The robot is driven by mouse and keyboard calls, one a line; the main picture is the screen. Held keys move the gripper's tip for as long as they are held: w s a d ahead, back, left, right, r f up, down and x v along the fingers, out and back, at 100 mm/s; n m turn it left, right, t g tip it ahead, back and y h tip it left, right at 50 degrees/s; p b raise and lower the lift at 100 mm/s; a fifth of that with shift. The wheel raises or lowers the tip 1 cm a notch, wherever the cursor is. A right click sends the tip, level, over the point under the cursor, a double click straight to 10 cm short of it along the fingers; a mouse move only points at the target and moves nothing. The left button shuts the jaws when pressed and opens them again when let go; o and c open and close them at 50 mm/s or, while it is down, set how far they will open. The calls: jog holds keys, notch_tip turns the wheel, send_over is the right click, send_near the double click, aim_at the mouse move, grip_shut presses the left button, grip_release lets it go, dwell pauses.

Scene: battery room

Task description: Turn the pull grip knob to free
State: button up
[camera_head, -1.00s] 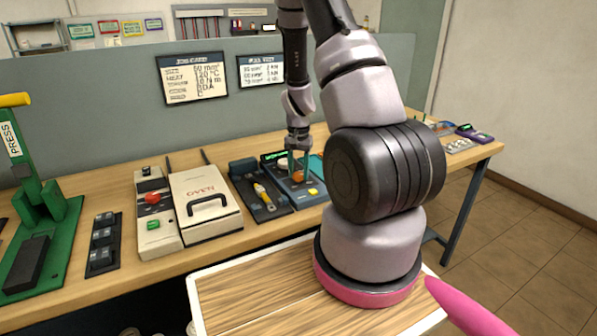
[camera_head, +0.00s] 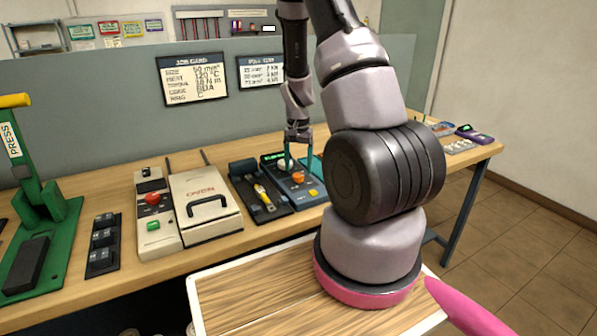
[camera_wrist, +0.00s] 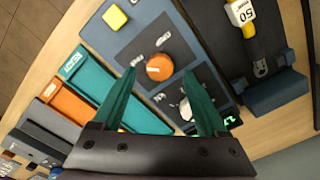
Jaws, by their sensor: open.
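The blue tester box (camera_head: 305,190) lies on the bench, with a round orange knob (camera_head: 298,177), a pale grey knob (camera_head: 284,166) and a yellow square button (camera_head: 314,193). In the wrist view the orange knob (camera_wrist: 159,67) has a pale pointer mark and small white labels at its upper left, too blurred to read surely. The grey knob (camera_wrist: 186,108) sits nearer the right finger, partly hidden by it. My gripper (camera_head: 298,169) is open and empty above the box. In the wrist view its teal fingertips (camera_wrist: 160,73) appear on either side of the orange knob, apart from it.
A black tray with a yellow-handled tool (camera_head: 262,194) lies close left of the box. A cream oven (camera_head: 205,205) stands further left. Teal and orange flat cases (camera_wrist: 75,65) lie on the box's other side. A low partition (camera_head: 120,105) stands behind.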

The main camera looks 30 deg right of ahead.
notch_tip(320, 180, up, 8)
jog(key=shift+r, duration=0.1)
dwell(0.5)
notch_tip(320, 180, up, 18)
jog(key=n+t+y, duration=0.1)
jog(key=n+t, duration=0.1)
jog(key=t, duration=0.1)
send_over(298, 175)
jog(key=s+a, duration=0.5)
jog(key=a, duration=0.2)
jog(key=s+a+r+n+t+y, duration=0.1)
jog(key=s+a+r+t, duration=0.3)
jog(key=s+r, duration=0.7)
jog(key=s+a+n, duration=0.1)
jog(key=s+a, duration=0.1)
jog(key=s, duration=0.1)
jog(key=shift+s, duration=0.3)
